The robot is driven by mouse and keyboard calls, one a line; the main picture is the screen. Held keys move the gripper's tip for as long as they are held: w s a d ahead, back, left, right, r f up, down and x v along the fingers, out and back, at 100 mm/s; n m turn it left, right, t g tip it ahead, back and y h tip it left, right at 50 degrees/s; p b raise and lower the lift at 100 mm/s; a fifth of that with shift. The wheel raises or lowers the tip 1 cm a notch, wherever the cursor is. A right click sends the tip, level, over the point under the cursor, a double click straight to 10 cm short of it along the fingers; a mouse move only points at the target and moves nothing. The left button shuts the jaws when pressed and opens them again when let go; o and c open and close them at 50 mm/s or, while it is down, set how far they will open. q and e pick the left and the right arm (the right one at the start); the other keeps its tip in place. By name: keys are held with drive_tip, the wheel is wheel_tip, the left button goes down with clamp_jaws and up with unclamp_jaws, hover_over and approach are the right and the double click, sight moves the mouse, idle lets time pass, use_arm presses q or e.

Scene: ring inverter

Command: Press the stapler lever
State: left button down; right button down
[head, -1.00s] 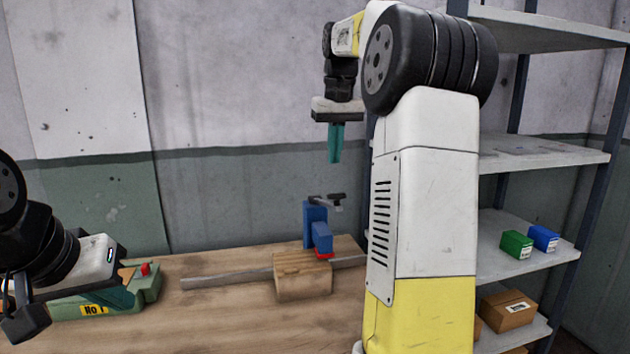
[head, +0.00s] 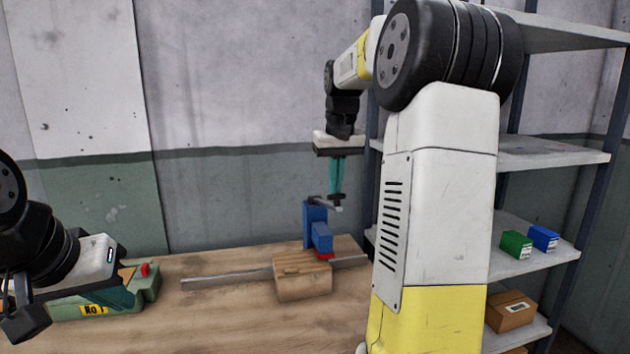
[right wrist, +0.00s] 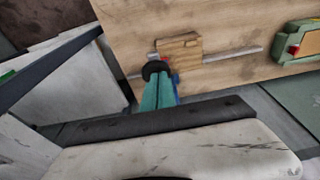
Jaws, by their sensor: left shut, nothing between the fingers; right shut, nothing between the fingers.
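The blue stapler (head: 316,232) stands on the workbench behind a wooden block (head: 303,283). Its lever (head: 320,203) sticks out at the top and ends in a black knob (head: 337,198). My right gripper (head: 336,192) points down, its teal fingers shut and empty, with the tips right at the knob. In the right wrist view the round black knob (right wrist: 155,69) lies just beyond the fingertips (right wrist: 158,80). I cannot tell whether they touch. My left gripper (head: 127,290) is shut and empty at the left, in front of a green machine (head: 150,290).
The green machine carries a red button and a yellow label. A metal rail (head: 225,279) runs along the bench beside the wooden block. A shelf rack (head: 545,158) with small green and blue boxes stands at the right.

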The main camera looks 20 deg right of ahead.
drive_tip(key=s+f+t, duration=0.1)
drive_tip(key=s+f, duration=0.3)
drive_tip(key=f, duration=0.7)
drive_tip(key=shift+a, duration=0.15)
drive_tip(key=shift+f, duration=0.1)
drive_tip(key=s+v, duration=0.1)
drive_tip(key=v, duration=1.3)
drive_tip(key=shift+s, duration=0.4)
drive_tip(key=shift+a, duration=0.1)
drive_tip(key=s+a+f+t+y, duration=0.1)
drive_tip(key=s+a+f, duration=0.2)
drive_tip(key=s+a, duration=0.3)
drive_tip(key=s+a+f+n+t+y, duration=0.1)
drive_tip(key=s+a+f+t, duration=0.1)
drive_tip(key=s+a+f, duration=0.2)
drive_tip(key=s+a, duration=0.3)
drive_tip(key=s, duration=0.1)
drive_tip(key=shift+s+f, duration=0.35)
